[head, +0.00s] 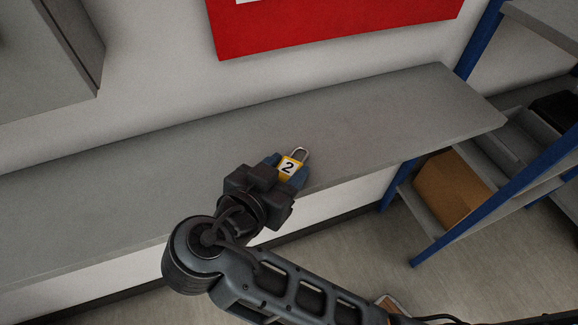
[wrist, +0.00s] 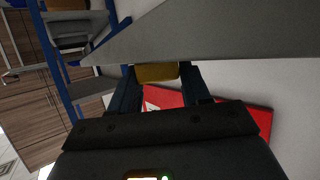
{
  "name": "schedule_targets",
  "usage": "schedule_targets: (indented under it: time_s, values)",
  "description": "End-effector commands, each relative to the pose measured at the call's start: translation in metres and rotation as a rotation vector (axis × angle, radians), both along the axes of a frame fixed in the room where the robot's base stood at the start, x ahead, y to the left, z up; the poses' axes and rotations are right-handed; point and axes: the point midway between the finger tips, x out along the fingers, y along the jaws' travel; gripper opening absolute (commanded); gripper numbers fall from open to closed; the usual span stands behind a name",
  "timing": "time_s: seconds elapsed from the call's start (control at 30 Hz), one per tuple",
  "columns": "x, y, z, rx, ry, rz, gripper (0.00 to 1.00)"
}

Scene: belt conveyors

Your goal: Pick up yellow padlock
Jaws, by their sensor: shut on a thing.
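The yellow padlock (head: 288,167) has a white label with a black 2 and a metal shackle pointing to the upper right. My gripper (head: 285,168) is shut on it, with blue fingers on either side of its body. In the head view it shows over the front part of the grey shelf; I cannot tell whether it touches the surface. In the wrist view the padlock's yellow body (wrist: 157,72) sits between the two fingers (wrist: 157,85), its far part hidden behind the grey shelf edge or out of sight.
The long grey shelf (head: 400,115) runs along the wall and is otherwise bare. A red sign (head: 330,25) hangs above it. A blue-framed rack (head: 480,205) with a cardboard box (head: 448,187) stands at the right. A grey cabinet (head: 45,50) is at the upper left.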

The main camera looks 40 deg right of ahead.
Motion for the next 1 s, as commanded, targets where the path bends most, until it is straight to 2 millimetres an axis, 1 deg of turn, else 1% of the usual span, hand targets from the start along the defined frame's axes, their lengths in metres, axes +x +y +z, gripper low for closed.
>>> schedule_targets:
  time_s: [0.03, 0.2, 0.37, 0.53, 0.67, 0.77, 0.8, 0.87, 1.0]
  values:
    - [0.000, 0.000, 0.000, 0.000, 0.000, 0.000, 0.23]
    - [0.000, 0.000, 0.000, 0.000, 0.000, 0.000, 0.09]
    - [0.000, 0.000, 0.001, 0.000, 0.000, 0.000, 0.09]
    - [0.000, 0.000, 0.007, 0.000, -0.001, 0.001, 0.09]
    - [0.001, 0.000, 0.021, 0.002, -0.004, 0.001, 0.09]
    - [0.001, 0.000, 0.038, 0.002, -0.007, 0.000, 0.09]
    - [-0.002, -0.001, 0.043, 0.003, -0.005, 0.000, 0.09]
    - [-0.012, -0.010, 0.048, 0.004, -0.001, -0.001, 0.09]
    - [-0.035, -0.030, 0.065, 0.004, -0.002, -0.002, 0.09]
